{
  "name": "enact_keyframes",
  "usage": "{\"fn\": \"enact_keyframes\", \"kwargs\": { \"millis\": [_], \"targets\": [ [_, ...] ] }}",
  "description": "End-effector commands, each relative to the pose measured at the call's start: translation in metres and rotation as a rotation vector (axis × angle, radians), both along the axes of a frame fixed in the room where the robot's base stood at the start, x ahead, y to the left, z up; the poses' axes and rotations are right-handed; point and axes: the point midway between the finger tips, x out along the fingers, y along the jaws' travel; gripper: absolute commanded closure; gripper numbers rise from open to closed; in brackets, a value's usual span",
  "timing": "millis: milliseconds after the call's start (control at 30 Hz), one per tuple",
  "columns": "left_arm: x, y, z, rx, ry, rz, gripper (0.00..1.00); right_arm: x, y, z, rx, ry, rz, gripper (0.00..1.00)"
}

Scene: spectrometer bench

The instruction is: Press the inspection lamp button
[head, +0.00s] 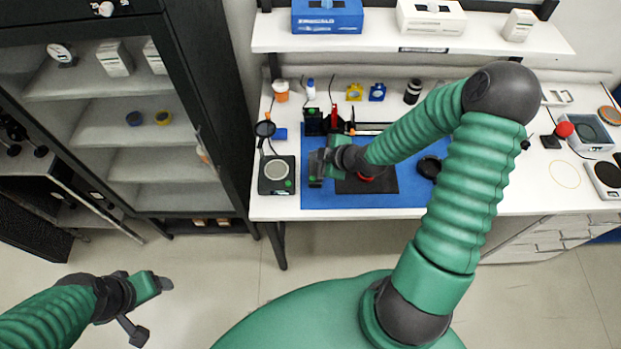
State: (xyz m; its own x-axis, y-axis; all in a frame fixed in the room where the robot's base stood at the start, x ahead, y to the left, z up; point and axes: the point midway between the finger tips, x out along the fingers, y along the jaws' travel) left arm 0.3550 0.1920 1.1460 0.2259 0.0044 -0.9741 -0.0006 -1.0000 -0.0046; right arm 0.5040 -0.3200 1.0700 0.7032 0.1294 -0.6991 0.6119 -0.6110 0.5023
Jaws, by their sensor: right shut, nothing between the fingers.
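The inspection lamp (264,187) stands at the left end of the bench. It has a dark square base with a pale round plate, and a thin stalk with a round dark head (265,129) behind. A small green spot on the base's front right corner looks like its button (288,184). My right gripper (316,168) is shut and empty, just right of the lamp base and over the blue mat; whether it touches the base I cannot tell. My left gripper (152,308) is open and empty over the floor at the lower left, away from the bench.
The blue mat (318,199) carries a dark plate and black apparatus (322,122) behind my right gripper. Bottles (281,91) stand at the back. A red ball-topped item (564,130) stands right. A glass-front cabinet (140,160) stands left. A shelf (380,42) holds boxes.

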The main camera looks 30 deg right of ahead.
Motion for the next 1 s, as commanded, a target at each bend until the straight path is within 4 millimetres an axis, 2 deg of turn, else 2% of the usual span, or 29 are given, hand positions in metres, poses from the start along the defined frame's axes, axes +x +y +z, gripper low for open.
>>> {"fn": "enact_keyframes", "kwargs": {
  "millis": [233, 700, 833, 1000],
  "targets": [
    [0.0, 0.0, -0.014, 0.0, 0.0, 0.001, 0.27, -0.001, 0.001, -0.014, 0.0, 0.0, -0.002, 1.0],
    [-0.001, 0.001, -0.074, 0.0, 0.001, 0.0, 0.27, -0.001, 0.001, -0.081, 0.0, 0.0, 0.0, 1.0],
    [-0.001, 0.0, -0.08, 0.0, 0.001, 0.0, 0.27, -0.001, 0.0, -0.089, 0.0, 0.0, -0.002, 1.0],
    [-0.001, 0.001, -0.079, 0.0, 0.0, 0.001, 0.27, -0.001, 0.001, -0.088, 0.001, -0.001, -0.002, 1.0]
  ]
}}
